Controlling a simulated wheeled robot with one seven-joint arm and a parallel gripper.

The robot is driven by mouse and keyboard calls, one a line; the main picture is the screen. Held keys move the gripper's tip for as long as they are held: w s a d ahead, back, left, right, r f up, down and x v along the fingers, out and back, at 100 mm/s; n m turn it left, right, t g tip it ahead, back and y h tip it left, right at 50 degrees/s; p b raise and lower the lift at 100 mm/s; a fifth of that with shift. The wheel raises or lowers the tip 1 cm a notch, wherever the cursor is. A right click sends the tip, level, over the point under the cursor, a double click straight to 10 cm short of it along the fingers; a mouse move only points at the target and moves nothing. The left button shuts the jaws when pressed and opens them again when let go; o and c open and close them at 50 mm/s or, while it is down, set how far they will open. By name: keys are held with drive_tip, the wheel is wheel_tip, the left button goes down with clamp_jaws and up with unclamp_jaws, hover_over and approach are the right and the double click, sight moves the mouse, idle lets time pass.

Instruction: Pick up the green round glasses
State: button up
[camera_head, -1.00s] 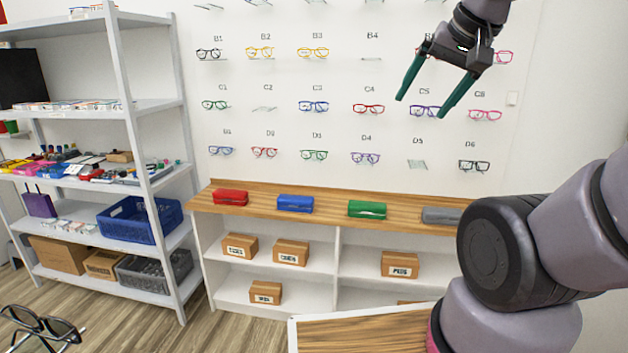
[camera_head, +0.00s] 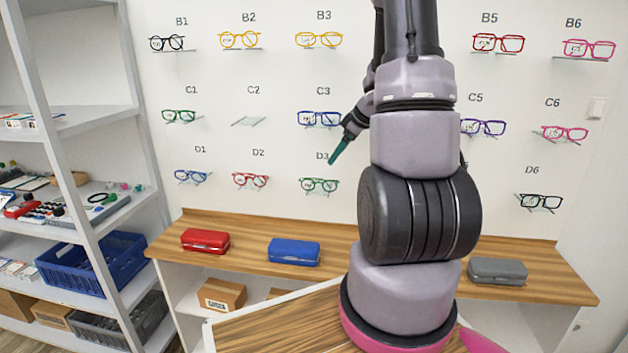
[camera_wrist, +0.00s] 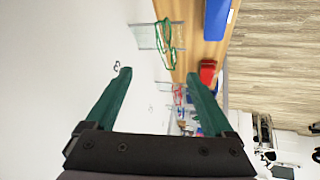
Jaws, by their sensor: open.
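Green round glasses (camera_head: 319,185) rest on a small clear shelf at D3 on the white wall. Another green pair (camera_head: 179,116) sits at C1. My gripper (camera_head: 340,152) is beside the wall, just above and right of the D3 glasses in the head view; my arm hides part of it and only one green finger shows clearly. In the wrist view my gripper (camera_wrist: 156,76) is open and empty, fingers wide apart. The green glasses (camera_wrist: 166,46) show beyond the fingertips, near the right finger's side, apart from both fingers.
Other glasses line the wall, including a blue pair (camera_head: 319,119) at C3 above and a red pair (camera_head: 250,180) at D2. Below is a wooden counter (camera_head: 345,250) with red (camera_head: 205,240), blue (camera_head: 294,252) and grey (camera_head: 497,271) cases. My arm hides the D4 area.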

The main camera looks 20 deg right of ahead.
approach(320, 178)
drive_tip(key=d+x, duration=0.1)
drive_tip(key=x, duration=0.2)
drive_tip(key=shift+a+x, duration=0.2)
drive_tip(key=shift+x, duration=1.4)
drive_tip(key=shift+a+x, duration=0.15)
drive_tip(key=shift+x, duration=1.45)
drive_tip(key=shift+r, duration=0.1)
clamp_jaws()
